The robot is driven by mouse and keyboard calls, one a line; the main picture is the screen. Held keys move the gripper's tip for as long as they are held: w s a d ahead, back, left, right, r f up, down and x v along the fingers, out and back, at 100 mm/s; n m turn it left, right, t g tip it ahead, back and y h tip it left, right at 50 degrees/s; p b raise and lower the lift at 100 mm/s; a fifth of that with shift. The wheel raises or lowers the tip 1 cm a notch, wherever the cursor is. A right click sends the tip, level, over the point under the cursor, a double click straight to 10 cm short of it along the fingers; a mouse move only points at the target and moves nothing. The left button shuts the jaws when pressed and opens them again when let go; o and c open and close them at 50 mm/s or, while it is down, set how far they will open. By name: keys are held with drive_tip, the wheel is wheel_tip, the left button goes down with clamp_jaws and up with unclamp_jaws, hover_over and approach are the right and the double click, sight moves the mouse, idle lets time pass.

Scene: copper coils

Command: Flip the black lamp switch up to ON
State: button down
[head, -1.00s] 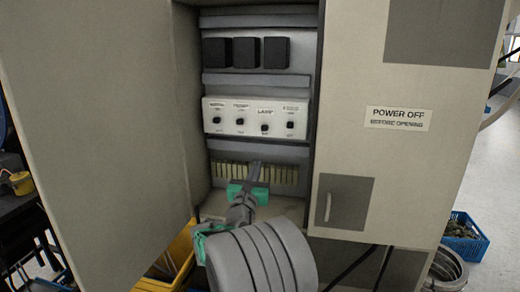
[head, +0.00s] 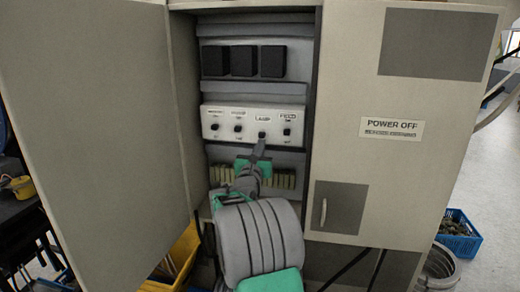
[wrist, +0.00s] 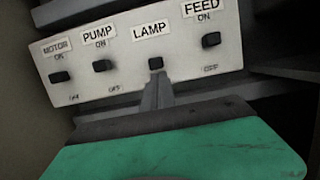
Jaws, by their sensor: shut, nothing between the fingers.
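The white switch panel (head: 222,115) sits inside the open cabinet and carries a row of black switches. The black lamp switch (wrist: 155,63) is under the LAMP label (wrist: 150,31) in the wrist view; it also shows in the head view (head: 262,134). It sits low compared with the feed switch beside it. My gripper (head: 259,147) is shut and empty, with its tips just below the lamp switch. In the wrist view the fingers (wrist: 155,84) point up at the switch's underside. I cannot tell whether they touch it.
The motor (wrist: 60,77), pump (wrist: 102,66) and feed (wrist: 211,40) switches flank the lamp switch. Black blocks (head: 243,61) sit above the panel and a terminal strip (head: 283,180) below. The open cabinet door (head: 95,130) stands at the left.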

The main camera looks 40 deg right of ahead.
wheel_tip(320, 180, up, 3)
drive_tip(key=shift+f+p, duration=0.2)
drive_tip(key=shift+p, duration=1)
drive_tip(key=shift+f, duration=0.1)
drive_tip(key=s+a+f+b, duration=0.6)
drive_tip(key=a+f, duration=0.1)
drive_tip(key=shift+a, duration=0.35)
